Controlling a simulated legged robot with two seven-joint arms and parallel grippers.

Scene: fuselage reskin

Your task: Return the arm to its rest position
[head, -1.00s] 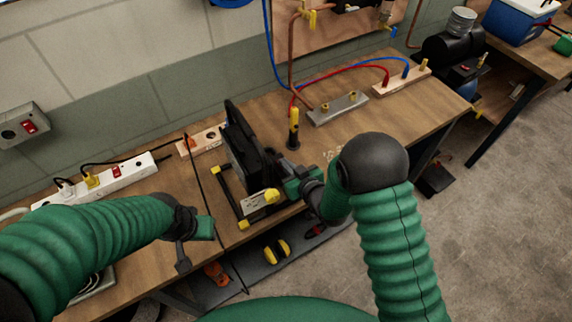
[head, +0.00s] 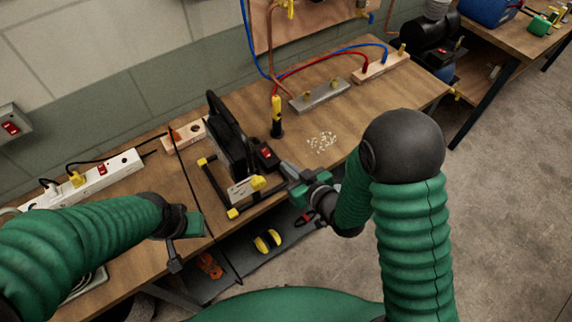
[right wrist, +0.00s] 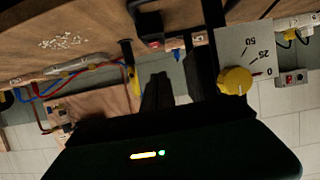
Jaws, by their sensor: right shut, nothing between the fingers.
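My right gripper (head: 290,172) is shut and empty at the front edge of the workbench. It is just right of a black machine (head: 226,135) on a yellow-cornered frame. Its dark fingers show in the right wrist view (right wrist: 157,92), apart from the dial plate. The machine's yellow knob (head: 258,183) sits on a pale plate marked 0, 25 and 50; it also shows in the right wrist view (right wrist: 235,80). A red switch (head: 265,153) is beside the machine. My left gripper (head: 190,226) hangs at the bench's front edge; its jaw opening is unclear.
The workbench (head: 350,125) carries a power strip (head: 98,178), a yellow-black upright tool (head: 277,115), a metal block (head: 320,95) and scattered pale bits (head: 321,142). A lower shelf holds a yellow item (head: 267,241). The floor at right (head: 510,200) is open.

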